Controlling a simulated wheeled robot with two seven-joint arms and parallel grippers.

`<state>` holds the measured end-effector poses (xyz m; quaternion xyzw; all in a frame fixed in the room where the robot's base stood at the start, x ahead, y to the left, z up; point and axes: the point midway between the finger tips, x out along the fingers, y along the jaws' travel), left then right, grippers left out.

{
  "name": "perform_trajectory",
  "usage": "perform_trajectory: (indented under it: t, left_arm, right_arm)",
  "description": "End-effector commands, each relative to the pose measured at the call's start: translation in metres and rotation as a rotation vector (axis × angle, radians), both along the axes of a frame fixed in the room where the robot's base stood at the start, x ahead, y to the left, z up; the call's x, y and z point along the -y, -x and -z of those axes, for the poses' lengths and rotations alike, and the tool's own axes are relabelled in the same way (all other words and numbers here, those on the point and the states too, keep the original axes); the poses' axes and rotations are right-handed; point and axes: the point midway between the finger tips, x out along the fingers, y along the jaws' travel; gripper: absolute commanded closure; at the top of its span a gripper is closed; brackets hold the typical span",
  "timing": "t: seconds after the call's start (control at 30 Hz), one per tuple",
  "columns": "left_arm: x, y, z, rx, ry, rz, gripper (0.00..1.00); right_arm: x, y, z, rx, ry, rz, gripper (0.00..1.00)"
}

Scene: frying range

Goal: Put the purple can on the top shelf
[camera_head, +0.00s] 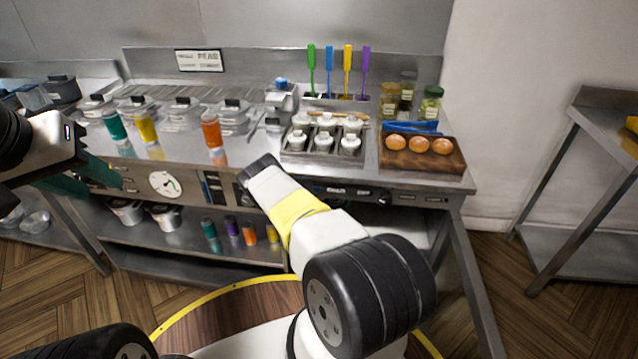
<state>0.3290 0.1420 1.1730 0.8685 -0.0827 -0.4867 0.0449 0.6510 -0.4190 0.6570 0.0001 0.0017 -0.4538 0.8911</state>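The purple can (232,227) stands upright on the lower shelf (180,262) of the range, between a teal can (208,228) and an orange can (249,233). The upper steel surface (185,150) holds another teal can (115,125), a yellow can (145,126) and an orange can (211,131).
A yellow can (271,232) stands right of the lower orange can. Containers fill the upper surface's back. A shaker tray (325,158) and a wooden board (421,165) with round items occupy its right. Free room shows between the upper yellow and orange cans.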

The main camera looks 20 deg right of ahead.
Motion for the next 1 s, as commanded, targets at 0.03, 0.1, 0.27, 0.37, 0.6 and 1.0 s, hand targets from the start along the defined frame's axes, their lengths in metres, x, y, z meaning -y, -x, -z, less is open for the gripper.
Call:
perform_trajectory:
  t: [0.03, 0.1, 0.27, 0.37, 0.6, 1.0]
  left_arm:
    - [0.0, 0.0, 0.0, 0.0, 0.0, 0.0, 0.64]
    - [0.0, 0.0, 0.0, 0.0, 0.0, 0.0, 0.64]
    - [0.0, 0.0, 0.0, 0.0, 0.0, 0.0, 0.64]
    - [0.0, 0.0, 0.0, 0.0, 0.0, 0.0, 0.64]
    - [0.0, 0.0, 0.0, 0.0, 0.0, 0.0, 0.64]
    - [0.0, 0.0, 0.0, 0.0, 0.0, 0.0, 0.64]
  right_arm:
    - [0.0009, -0.0011, 0.004, 0.005, 0.001, 0.001, 1.0]
    - [0.0004, -0.0011, 0.0081, 0.005, 0.003, 0.0, 1.0]
    - [0.0, -0.0013, 0.0085, 0.005, 0.003, 0.0, 1.0]
    - [0.0, -0.0013, 0.0086, 0.005, 0.003, 0.0, 1.0]
    - [0.0, -0.0012, 0.0119, 0.004, 0.002, 0.0, 0.31]
    - [-0.0002, -0.0006, 0.0079, 0.003, 0.001, 0.001, 0.31]
